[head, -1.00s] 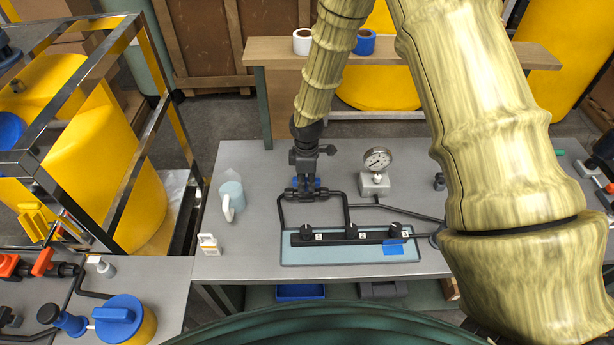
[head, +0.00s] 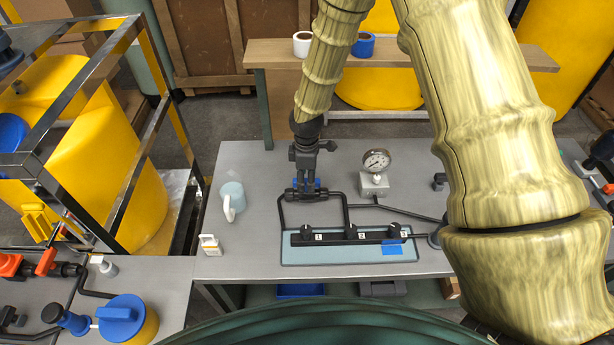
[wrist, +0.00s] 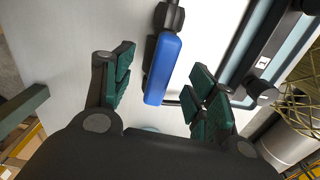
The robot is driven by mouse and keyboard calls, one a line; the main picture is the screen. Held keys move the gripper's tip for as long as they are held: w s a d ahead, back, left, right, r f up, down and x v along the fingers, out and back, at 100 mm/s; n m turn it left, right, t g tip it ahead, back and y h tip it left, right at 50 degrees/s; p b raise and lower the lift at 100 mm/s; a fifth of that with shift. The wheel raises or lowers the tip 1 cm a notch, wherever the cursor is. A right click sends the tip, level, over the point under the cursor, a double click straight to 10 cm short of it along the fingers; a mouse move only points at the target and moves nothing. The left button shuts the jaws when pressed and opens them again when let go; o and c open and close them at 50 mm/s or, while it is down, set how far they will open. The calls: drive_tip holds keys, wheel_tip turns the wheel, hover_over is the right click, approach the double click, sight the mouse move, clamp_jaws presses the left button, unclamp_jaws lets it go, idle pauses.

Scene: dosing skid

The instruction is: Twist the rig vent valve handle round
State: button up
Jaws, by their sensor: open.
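The rig vent valve has a blue handle, seen in the wrist view (wrist: 163,70) as a long flat bar on a dark stem. It lies between the two green-padded fingers of my gripper (wrist: 160,80), with a visible gap on each side. In the head view my gripper (head: 306,182) points down over the valve on the black pipework, and only small blue parts of the handle (head: 318,183) show beside the fingers. The gripper is open. The rest of the valve is largely hidden behind the fingers.
A pressure gauge (head: 376,172) stands close to the right of the valve. A panel (head: 340,255) with several numbered black knobs lies in front.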

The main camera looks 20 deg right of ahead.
drive_tip(key=shift+r+p, duration=1.5)
drive_tip(key=shift+r, duration=0.95)
drive_tip(key=shift+s+f, duration=0.1)
